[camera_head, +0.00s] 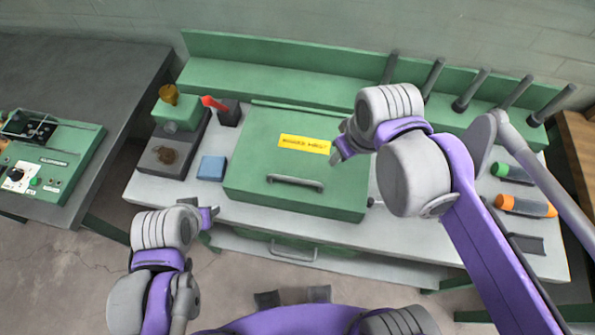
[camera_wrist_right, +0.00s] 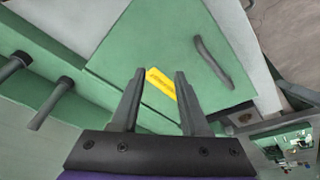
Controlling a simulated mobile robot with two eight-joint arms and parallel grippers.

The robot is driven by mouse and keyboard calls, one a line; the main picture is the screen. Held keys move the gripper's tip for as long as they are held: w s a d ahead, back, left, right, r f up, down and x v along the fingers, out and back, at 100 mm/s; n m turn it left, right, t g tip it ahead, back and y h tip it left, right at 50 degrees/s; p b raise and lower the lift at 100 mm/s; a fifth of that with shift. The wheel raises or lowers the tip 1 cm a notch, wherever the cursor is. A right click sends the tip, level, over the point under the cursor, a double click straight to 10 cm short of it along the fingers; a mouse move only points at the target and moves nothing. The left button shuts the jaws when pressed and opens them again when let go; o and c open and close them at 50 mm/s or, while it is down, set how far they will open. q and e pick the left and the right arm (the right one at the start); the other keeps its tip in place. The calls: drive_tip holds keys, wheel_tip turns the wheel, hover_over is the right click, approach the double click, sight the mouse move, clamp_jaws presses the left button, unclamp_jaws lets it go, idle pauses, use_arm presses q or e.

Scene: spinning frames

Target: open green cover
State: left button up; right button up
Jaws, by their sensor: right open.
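The green cover (camera_head: 255,160) lies shut on the workbench, with a yellow label (camera_head: 304,144) on its top and a grey bar handle (camera_head: 295,182) near its front edge. The cover (camera_wrist_right: 180,50) and its handle (camera_wrist_right: 212,62) also show in the right wrist view. My right gripper (camera_head: 338,150) is above the right part of the cover, by the label; in the wrist view its fingers (camera_wrist_right: 160,90) are apart with nothing between them. My left gripper (camera_head: 212,218) is in front of the bench's front edge, left of the cover, and seems empty; its jaw gap is unclear.
A blue block (camera_head: 212,168), a dark tray (camera_head: 172,155) and a red-handled item (camera_head: 214,103) stand left of the cover. Grey posts (camera_head: 470,90) line the back right. A drawer handle (camera_head: 292,252) is below the benchtop.

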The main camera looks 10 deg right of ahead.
drive_tip(key=a+r+n+g+b, duration=0.2)
drive_tip(key=a+n+g+b, duration=0.1)
drive_tip(key=a+n+b, duration=0.15)
drive_tip(key=n+g+b, duration=0.2)
drive_tip(key=n+b, duration=0.2)
drive_tip(key=n, duration=0.1)
approach(297, 179)
use_arm(q)
drive_tip(key=s+f+b, duration=0.2)
drive_tip(key=s+f, duration=0.1)
drive_tip(key=f, duration=1.1)
drive_tip(key=shift+s+f+g, duration=0.25)
drive_tip(key=shift+f+g, duration=0.05)
drive_tip(key=shift+g, duration=0.1)
use_arm(e)
drive_tip(key=f, duration=0.5)
drive_tip(key=s+f, duration=0.1)
drive_tip(key=f, duration=0.1)
drive_tip(key=shift+a+f, duration=0.25)
drive_tip(key=shift+f, duration=0.15)
drive_tip(key=shift+c, duration=0.3)
clamp_jaws()
